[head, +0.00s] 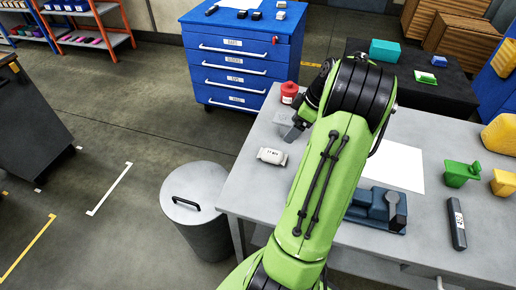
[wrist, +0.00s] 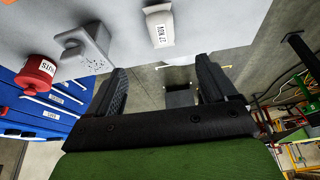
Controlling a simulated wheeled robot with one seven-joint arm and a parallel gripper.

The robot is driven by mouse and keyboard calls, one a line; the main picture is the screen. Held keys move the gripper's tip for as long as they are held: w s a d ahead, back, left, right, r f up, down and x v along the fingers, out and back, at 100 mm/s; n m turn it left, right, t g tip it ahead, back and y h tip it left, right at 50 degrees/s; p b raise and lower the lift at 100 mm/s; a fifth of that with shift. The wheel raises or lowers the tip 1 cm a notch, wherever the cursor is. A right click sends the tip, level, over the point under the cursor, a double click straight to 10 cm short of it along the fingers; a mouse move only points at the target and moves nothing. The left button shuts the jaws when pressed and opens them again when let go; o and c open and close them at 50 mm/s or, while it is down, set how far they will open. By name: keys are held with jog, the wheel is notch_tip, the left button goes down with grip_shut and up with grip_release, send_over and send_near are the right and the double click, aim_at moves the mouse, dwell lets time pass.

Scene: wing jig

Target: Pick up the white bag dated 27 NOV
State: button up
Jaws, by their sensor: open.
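The white bag (head: 272,157) lies on the grey table (head: 245,190) near its left edge, in the head view. In the wrist view the white bag (wrist: 160,28) is at the top centre, with an upside-down label that reads 27 NOV. My gripper (wrist: 162,82) is open and empty, its two dark fingers spread with the floor showing between them. The bag is beyond the fingertips and apart from them. In the head view my gripper (head: 294,131) is just behind and right of the bag, partly hidden by my green arm.
A grey block (wrist: 85,48) and a red tin (wrist: 38,72) labelled NUTS stand near the bag. A lidded grey bin (head: 196,188) stands against the table's left side. A blue tool (head: 375,208), white sheet (head: 395,163) and dark labelled bottle (head: 457,226) are on the right.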

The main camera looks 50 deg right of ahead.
jog(key=b, duration=0.3)
send_over(273, 153)
jog(key=s, duration=0.2)
jog(key=f, duration=0.9)
jog(key=shift+s+d+f, duration=0.15)
jog(key=shift+d, duration=0.25)
jog(key=b+x, duration=0.1)
jog(key=x, duration=0.3)
jog(key=shift+w+a+f, duration=0.1)
jog(key=shift+w+f, duration=0.15)
jog(key=shift+f, duration=0.1)
jog(key=shift+r, duration=0.1)
jog(key=shift+c, duration=0.3)
jog(key=c, duration=1.1)
